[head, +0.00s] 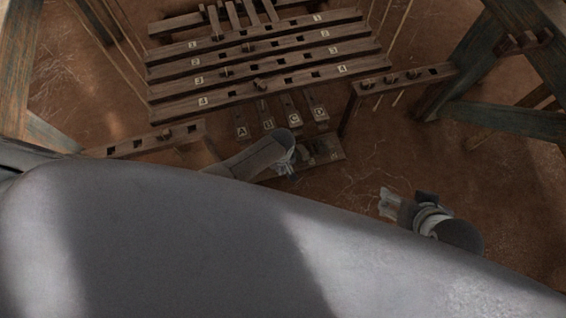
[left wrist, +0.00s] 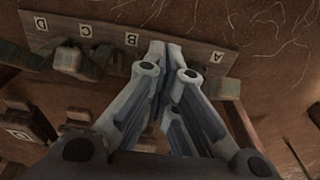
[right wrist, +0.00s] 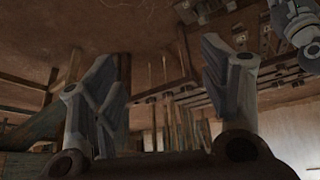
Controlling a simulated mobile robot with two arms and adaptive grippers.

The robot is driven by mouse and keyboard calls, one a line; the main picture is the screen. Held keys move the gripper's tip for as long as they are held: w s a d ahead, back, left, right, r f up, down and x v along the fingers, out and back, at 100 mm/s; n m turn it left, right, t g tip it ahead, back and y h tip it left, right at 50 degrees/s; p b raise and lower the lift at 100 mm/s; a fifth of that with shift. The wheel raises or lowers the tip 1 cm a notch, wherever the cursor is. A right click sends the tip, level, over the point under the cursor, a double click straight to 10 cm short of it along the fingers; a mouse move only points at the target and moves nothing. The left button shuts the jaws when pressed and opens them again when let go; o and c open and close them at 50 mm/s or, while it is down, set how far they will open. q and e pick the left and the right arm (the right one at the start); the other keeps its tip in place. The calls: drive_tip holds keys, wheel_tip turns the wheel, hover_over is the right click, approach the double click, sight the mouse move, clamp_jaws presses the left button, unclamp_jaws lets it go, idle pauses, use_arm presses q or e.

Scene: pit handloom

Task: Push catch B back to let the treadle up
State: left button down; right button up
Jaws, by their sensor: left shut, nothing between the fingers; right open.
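The catch board (left wrist: 203,53) runs across the top of the left wrist view, with letters D, C, B and A from left to right. It also shows in the head view (head: 328,152). My right gripper (head: 388,203) is open and empty, away to the right.
The lettered treadles (head: 295,120) lie just beyond the board. Several numbered wooden bars (head: 260,88) with pegs span behind them. A peg rail (head: 405,78) stands at right, another (head: 150,142) at left. The earth floor around my right gripper is clear.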

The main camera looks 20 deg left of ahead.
drive_tip(key=s+d+g+p, duration=0.1)
drive_tip(key=s+g+p, duration=0.1)
drive_tip(key=s+p, duration=0.15)
use_arm(q)
wheel_tip(320, 180, up, 7)
drive_tip(key=s+d+p, duration=0.1)
drive_tip(key=s, duration=0.1)
drive_tip(key=shift+s+d+r, duration=0.2)
drive_tip(key=shift+d, duration=0.1)
use_arm(e)
wheel_tip(320, 180, down, 7)
drive_tip(key=shift+w+r+g+h, duration=0.2)
drive_tip(key=shift+w+g+h, duration=0.1)
drive_tip(key=shift+w, duration=0.15)
